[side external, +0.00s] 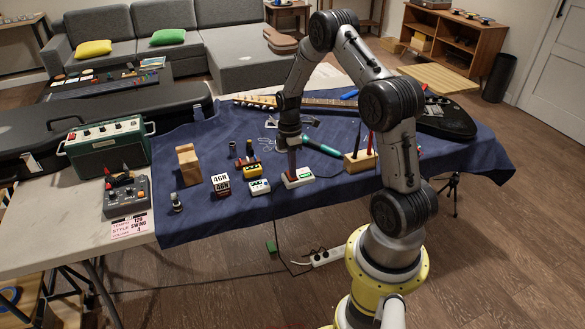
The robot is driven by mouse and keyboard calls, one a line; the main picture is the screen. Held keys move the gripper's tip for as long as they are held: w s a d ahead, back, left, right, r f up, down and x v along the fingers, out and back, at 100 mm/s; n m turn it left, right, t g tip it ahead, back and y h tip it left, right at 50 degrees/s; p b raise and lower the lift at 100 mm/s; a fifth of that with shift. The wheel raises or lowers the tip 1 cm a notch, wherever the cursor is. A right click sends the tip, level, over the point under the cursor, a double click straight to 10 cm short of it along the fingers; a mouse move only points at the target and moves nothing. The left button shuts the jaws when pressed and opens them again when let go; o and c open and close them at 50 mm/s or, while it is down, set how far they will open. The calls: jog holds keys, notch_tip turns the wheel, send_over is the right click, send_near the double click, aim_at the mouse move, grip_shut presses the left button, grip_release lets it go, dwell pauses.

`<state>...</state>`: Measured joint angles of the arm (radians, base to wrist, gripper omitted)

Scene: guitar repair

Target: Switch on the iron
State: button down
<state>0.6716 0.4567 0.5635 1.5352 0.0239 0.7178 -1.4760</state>
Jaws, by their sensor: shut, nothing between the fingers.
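My gripper (292,170) points straight down, with its tip at the back edge of a small white box (299,178). The box lies on the blue cloth near its front edge and shows a green patch and a small red spot. I cannot tell whether the fingertips touch the box. The fingers look shut with nothing held. A teal-handled tool (321,146) lies behind and to the right; I cannot tell if it is the iron. A wooden block (360,161) holding upright red and dark tools stands further right. No lit indicator can be made out for certain.
A wooden stand (188,165) is further left. An electric guitar (445,117) lies behind. A power strip (328,257) lies below the table.

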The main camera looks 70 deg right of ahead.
jog(key=shift+s+a+f, duration=0.1)
jog(key=shift+f, duration=0.35)
jog(key=shift+w+d+r, duration=0.2)
jog(key=shift+w+d, duration=0.3)
jog(key=shift+d, duration=0.05)
jog(key=shift+w+d+r, duration=0.1)
jog(key=shift+r, duration=0.4)
notch_tip(320, 180, up, 14)
jog(key=shift+w+d+f, duration=0.25)
jog(key=shift+w+d, duration=0.05)
jog(key=shift+w, duration=0.05)
jog(key=shift+a+r, duration=0.1)
jog(key=shift+a, duration=0.05)
